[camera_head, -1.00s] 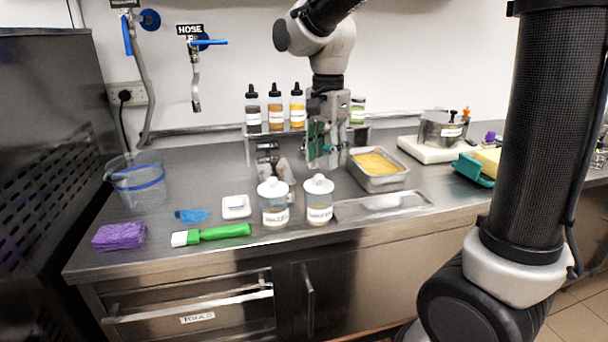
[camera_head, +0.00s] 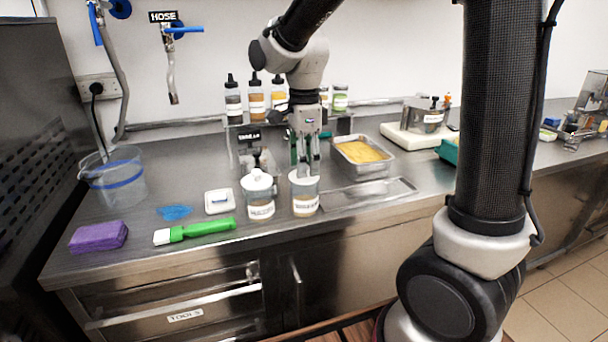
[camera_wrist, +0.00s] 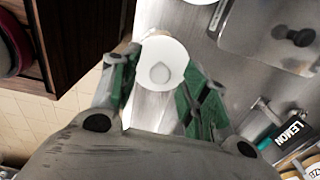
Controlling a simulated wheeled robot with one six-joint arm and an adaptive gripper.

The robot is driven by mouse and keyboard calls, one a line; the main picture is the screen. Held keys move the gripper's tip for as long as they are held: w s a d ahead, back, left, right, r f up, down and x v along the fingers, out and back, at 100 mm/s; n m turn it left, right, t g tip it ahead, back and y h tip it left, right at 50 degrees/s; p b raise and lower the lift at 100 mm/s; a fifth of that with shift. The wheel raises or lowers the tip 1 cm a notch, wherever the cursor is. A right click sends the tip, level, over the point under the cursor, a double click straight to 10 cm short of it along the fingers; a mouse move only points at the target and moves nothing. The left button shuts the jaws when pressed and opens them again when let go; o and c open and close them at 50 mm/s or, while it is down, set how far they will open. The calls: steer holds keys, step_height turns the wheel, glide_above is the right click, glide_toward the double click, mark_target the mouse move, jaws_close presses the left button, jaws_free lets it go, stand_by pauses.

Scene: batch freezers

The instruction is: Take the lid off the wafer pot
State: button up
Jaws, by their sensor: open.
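Two clear pots with white knobbed lids stand side by side near the counter's front edge. I take the right pot (camera_head: 305,200) as the wafer pot, though its label is too small to read surely. Its white lid (camera_wrist: 172,55) is on it, with the round knob in the middle in the wrist view. My gripper (camera_head: 309,170) points down over this lid. In the wrist view my gripper (camera_wrist: 155,105) is open, with green-padded fingers on either side of the lid. Whether the fingers touch it cannot be told. The left pot (camera_head: 260,203) is also lidded.
A metal tray (camera_head: 372,195) lies right of the pots, with a pan of yellow food (camera_head: 362,172) behind. A shelf with bottles (camera_head: 256,103) stands behind my gripper. A green-handled brush (camera_head: 200,230) and a small white dish (camera_head: 219,201) lie left.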

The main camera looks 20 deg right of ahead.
steer(key=shift+f, duration=0.45)
steer(key=shift+c, duration=0.3)
steer(key=c, duration=0.8)
